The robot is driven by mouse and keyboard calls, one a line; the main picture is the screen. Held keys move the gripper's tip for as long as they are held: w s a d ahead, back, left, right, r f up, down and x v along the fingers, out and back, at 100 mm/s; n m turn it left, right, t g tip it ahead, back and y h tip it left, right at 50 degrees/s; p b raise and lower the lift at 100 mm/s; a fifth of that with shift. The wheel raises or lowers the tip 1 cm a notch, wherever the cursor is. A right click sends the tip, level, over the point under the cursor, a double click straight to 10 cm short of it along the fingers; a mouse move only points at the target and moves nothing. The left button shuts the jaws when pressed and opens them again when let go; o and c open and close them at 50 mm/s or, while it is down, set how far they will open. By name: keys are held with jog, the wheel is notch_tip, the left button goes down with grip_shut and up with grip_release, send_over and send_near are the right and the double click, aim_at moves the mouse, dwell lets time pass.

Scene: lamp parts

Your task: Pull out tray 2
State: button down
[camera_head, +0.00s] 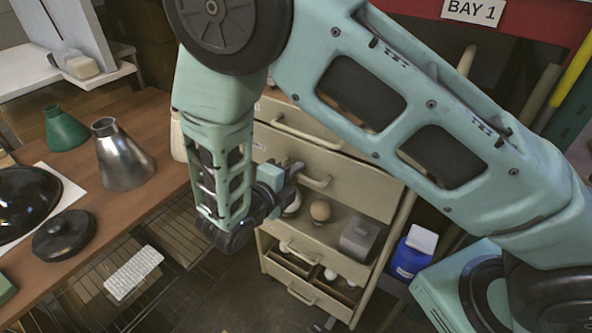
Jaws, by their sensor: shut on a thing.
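A beige cabinet of trays stands mid-picture; no tray numbers are readable. Its second front from the top (365,187) has a bar handle (317,182). My gripper (294,172) is at the left end of that handle and appears shut on it; the fingertips are small and partly hidden by my wrist. The top tray (335,143) is above, with its own handle partly behind my arm. Below, an open level holds a round tan object (320,210), a pale bulb-like object (293,204) and a grey box (358,239).
A lower tray (335,307) holds white round items. A wooden table at left carries a green cone (65,129), a metal cone (121,157) and dark discs. A blue container (409,260) stands right of the cabinet. Floor shows in front of the cabinet.

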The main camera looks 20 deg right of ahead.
jog(key=f+p+v, duration=0.3)
jog(key=v, duration=1.5)
jog(key=shift+s+a+f, duration=0.25)
jog(key=shift+s+a, duration=0.1)
jog(key=shift+a, duration=0.3)
jog(key=c, duration=1.6)
grip_release()
jog(key=shift+c, duration=0.2)
jog(key=b+v, duration=0.2)
jog(key=v, duration=1.5)
jog(key=shift+a, duration=0.2)
